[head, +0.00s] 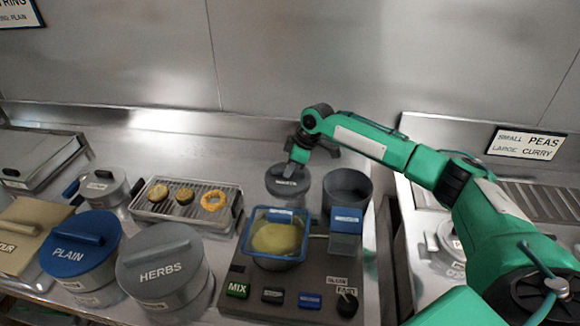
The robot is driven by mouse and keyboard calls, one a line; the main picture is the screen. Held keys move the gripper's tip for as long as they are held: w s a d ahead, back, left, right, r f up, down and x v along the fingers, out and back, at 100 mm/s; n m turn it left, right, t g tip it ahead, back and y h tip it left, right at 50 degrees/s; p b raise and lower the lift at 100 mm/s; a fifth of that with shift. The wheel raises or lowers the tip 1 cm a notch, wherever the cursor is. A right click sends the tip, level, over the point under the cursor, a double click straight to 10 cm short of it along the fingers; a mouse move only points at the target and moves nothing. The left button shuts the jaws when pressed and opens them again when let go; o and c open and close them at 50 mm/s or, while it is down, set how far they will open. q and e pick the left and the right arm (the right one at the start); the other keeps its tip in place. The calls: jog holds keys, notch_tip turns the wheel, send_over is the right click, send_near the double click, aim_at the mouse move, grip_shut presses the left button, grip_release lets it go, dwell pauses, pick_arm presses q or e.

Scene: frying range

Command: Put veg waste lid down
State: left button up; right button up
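The dark grey round veg waste lid (288,184) is at the back of the counter, a little left of an open dark grey round bin (348,194). Its label is too small to read. My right gripper (297,159) reaches down from the right over the lid, with a fingertip at its top. The fingers overlap the lid's handle area, so I cannot tell whether they grip it. I also cannot tell whether the lid rests on the counter or is just above it. My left gripper is not in view.
A clear blue-rimmed tub (274,240) of yellow batter stands on the control panel (262,292) in front. A rack (180,211) with fried pieces is left. Lidded HERBS (165,275) and PLAIN (80,262) pots stand front left. The steel wall is close behind.

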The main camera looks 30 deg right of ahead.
jog(key=o, duration=0.4)
jog(key=shift+o, duration=0.2)
pick_arm(q)
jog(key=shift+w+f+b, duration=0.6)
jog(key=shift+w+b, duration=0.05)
jog(key=shift+b, duration=0.15)
pick_arm(e)
jog(key=v, duration=1.2)
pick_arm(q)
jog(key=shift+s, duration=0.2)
pick_arm(e)
jog(key=shift+r, duration=0.15)
